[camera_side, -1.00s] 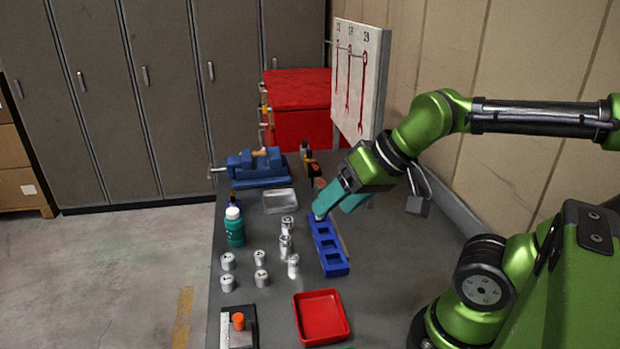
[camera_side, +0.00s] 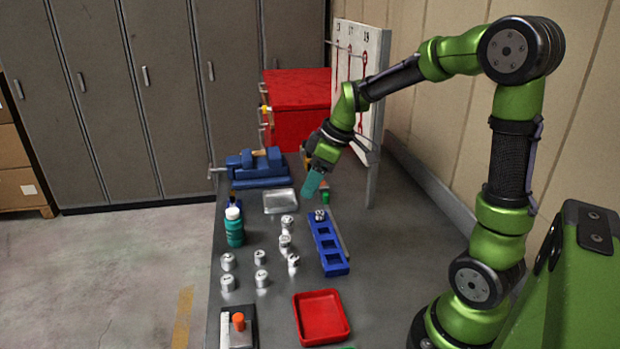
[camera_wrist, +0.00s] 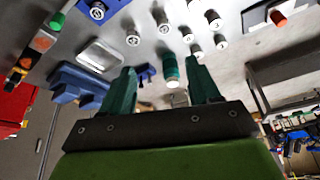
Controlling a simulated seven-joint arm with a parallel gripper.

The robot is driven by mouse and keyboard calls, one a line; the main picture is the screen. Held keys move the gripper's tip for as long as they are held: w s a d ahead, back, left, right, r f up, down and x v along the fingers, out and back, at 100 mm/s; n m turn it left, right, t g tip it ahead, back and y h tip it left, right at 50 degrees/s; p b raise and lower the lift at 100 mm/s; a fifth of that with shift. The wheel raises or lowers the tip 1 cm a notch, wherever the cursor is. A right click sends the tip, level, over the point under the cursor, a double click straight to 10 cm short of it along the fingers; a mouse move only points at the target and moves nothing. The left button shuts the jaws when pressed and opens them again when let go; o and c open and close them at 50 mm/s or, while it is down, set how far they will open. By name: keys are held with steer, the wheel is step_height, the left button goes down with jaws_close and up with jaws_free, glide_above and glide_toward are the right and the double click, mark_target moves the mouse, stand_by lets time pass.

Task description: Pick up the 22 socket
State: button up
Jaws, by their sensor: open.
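Several silver sockets stand loose on the bench, among them sockets (camera_side: 287,222), (camera_side: 285,241) and (camera_side: 228,283) in the side view. Their size marks are too small to read, so I cannot tell which is the 22. Another socket (camera_side: 320,215) sits in the far end of the blue rack (camera_side: 334,268); the rack's nearer slots look empty. My gripper (camera_side: 310,192) is open and empty, above the bench beyond the rack's far end. In the wrist view its fingers (camera_wrist: 162,70) are apart, with the loose sockets (camera_wrist: 163,18) beyond them and the racked socket (camera_wrist: 97,12) at upper left.
A teal bottle (camera_side: 235,231) stands left of the sockets. A metal tray (camera_side: 280,201) and blue vise (camera_side: 258,168) lie farther back. A red tray (camera_side: 322,317) is at the front. The tool board (camera_side: 376,150) stands upright right of my gripper.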

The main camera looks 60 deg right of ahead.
glide_above(285, 238)
steer(key=s+d, duration=0.2)
step_height(285, 238, down, 11)
steer(key=f, duration=0.1)
steer(key=a+f, duration=0.1)
steer(key=w+f, duration=0.1)
steer(key=shift+a+f, duration=0.3)
steer(key=shift+f, duration=0.1)
steer(key=shift+w+f, duration=0.25)
steer(key=shift+f, duration=0.15)
jaws_close()
